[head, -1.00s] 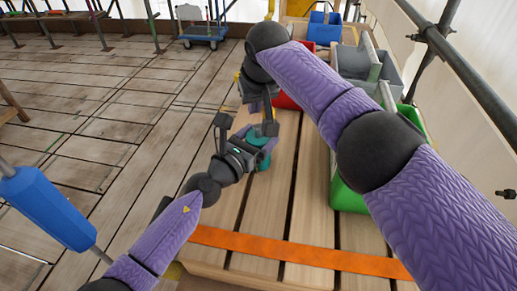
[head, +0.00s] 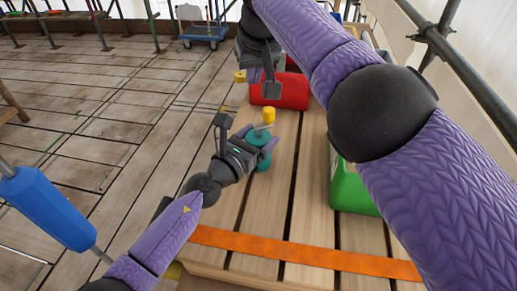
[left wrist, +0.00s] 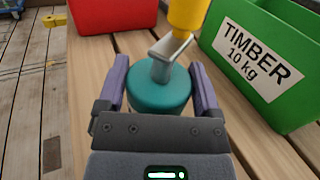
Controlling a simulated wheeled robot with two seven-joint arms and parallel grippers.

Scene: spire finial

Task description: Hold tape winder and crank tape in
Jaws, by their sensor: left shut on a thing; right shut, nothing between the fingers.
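The tape winder is a round teal body (head: 261,139) with a grey crank arm and a yellow crank knob (head: 269,115) on top. It stands on the wooden bench. My left gripper (head: 257,143) is shut on the winder. In the left wrist view its purple fingers flank the teal body (left wrist: 160,93), and the grey crank (left wrist: 166,58) leads up to the yellow knob (left wrist: 187,15). My right gripper (head: 271,90) is shut and empty, above and beyond the winder, apart from the knob. I cannot make out the tape.
A red bin (head: 280,92) stands behind the winder. A green bin (head: 350,188), labelled "TIMBER 10 kg" in the left wrist view (left wrist: 262,62), stands to the right, partly behind my right arm. An orange band (head: 300,254) crosses the bench's near end. Bare planks surround the winder.

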